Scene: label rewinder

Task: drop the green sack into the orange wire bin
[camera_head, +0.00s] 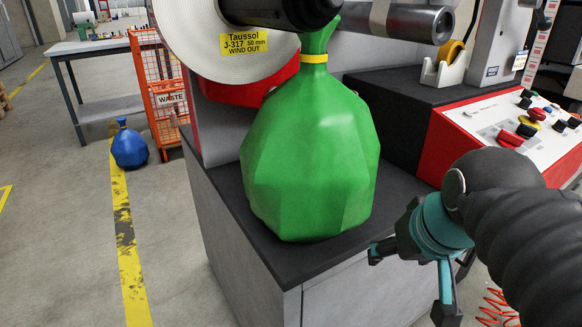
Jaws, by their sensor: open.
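The large green sack (312,150) stands upright on the dark top of the machine cabinet (290,258), with a yellow tie around its neck. Its top reaches up beside a black roller end. The orange wire bin (158,88) stands behind on the floor at the upper left and carries a "WASTE" sign. Part of it is hidden by the large white label roll. My gripper (408,283) is at the lower right, open and empty, with its fingers apart. It is to the right of the sack and does not touch it.
A blue sack (129,147) sits on the floor left of the bin. A grey table (95,50) stands behind it. The white label roll (215,40) and a steel roller (410,22) overhang the cabinet. A control panel (515,130) with buttons is at the right. The left floor is mostly clear.

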